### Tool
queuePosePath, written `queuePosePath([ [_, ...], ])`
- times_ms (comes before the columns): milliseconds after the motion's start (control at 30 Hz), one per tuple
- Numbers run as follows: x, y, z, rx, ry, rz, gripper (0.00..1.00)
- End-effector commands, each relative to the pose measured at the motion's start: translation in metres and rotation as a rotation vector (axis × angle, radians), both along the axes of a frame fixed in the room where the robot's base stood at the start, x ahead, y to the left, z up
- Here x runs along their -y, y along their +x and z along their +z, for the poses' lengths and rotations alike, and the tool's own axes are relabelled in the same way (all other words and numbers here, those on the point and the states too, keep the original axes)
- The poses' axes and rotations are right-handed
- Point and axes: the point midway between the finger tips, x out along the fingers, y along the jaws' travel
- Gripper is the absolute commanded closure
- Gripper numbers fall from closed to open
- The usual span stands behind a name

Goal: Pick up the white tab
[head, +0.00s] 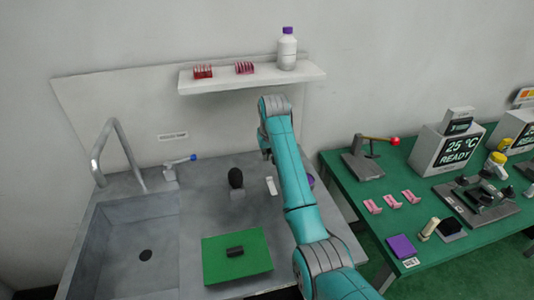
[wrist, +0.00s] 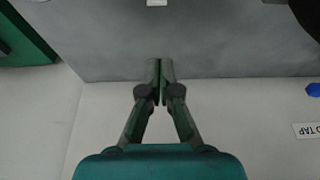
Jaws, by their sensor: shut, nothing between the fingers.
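The white tab (head: 271,186) is a small pale upright piece on the grey counter, just right of a black oval knob on a grey base. In the wrist view a small white piece, likely the same tab (wrist: 157,2), is cut off by the top edge. My gripper (wrist: 160,66) is shut and empty, with its fingertips together and apart from the tab. In the head view my gripper (head: 265,152) is above the back of the counter, partly hidden by my teal arm.
The black knob (head: 236,178) stands close left of the tab. A green mat (head: 215,262) with a dark block lies in front. A sink (head: 120,245) is at left. A shelf (head: 250,79) hangs on the wall. A green table (head: 345,185) with devices is at right.

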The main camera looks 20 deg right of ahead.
Motion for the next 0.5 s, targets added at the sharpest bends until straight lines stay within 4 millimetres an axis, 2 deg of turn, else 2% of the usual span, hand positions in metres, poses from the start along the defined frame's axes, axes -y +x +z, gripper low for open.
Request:
queuePosePath([
  [100,0.000,0.006,-0.021,-0.003,0.000,0.000,1.00],
  [500,0.000,0.022,-0.064,-0.001,0.000,0.000,1.00],
])
